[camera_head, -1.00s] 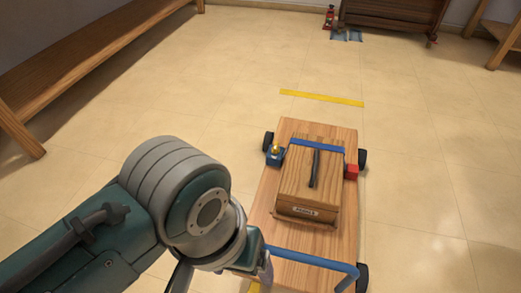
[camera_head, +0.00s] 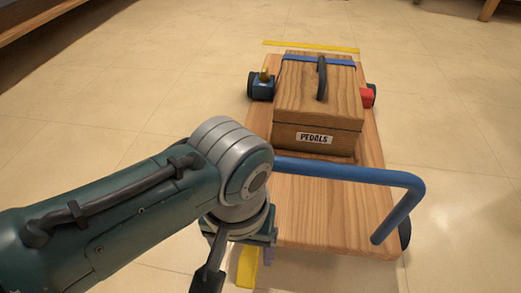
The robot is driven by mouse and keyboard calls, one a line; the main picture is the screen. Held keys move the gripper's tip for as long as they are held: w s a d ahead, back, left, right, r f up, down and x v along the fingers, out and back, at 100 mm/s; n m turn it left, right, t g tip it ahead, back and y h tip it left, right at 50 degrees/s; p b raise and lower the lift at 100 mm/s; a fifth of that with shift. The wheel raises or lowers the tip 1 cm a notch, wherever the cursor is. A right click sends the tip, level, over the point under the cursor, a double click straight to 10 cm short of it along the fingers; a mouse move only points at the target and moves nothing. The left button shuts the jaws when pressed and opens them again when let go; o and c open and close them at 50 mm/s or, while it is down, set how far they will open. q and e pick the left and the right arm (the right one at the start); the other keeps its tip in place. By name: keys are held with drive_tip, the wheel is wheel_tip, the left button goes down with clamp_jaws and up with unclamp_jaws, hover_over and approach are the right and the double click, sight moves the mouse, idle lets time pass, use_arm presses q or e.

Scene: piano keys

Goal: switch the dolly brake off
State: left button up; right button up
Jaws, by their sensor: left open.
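The dolly (camera_head: 345,205) is a flat wooden platform with dark wheels and a blue bar handle (camera_head: 350,174) at its near end. I cannot tell for certain which part is the brake. My left gripper (camera_head: 232,268) is open, low at the dolly's near left corner, partly hidden by its own wrist. A yellow piece (camera_head: 247,268) shows beside it; I cannot tell whether they touch. My right gripper is not in view.
A wooden box labelled PEDALS (camera_head: 315,110), with a dark handle and a blue strap, rides on the dolly. A yellow floor line (camera_head: 310,46) lies beyond it. The tiled floor is clear on both sides. A wooden bench (camera_head: 60,22) stands at the far left.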

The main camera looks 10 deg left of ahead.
sight(246, 272)
use_arm(q)
wheel_tip(246, 272, down, 10)
drive_tip(key=b, duration=0.9)
drive_tip(key=shift+r, duration=0.2)
drive_tip(key=shift+c, duration=0.3)
clamp_jaws()
idle(0.3)
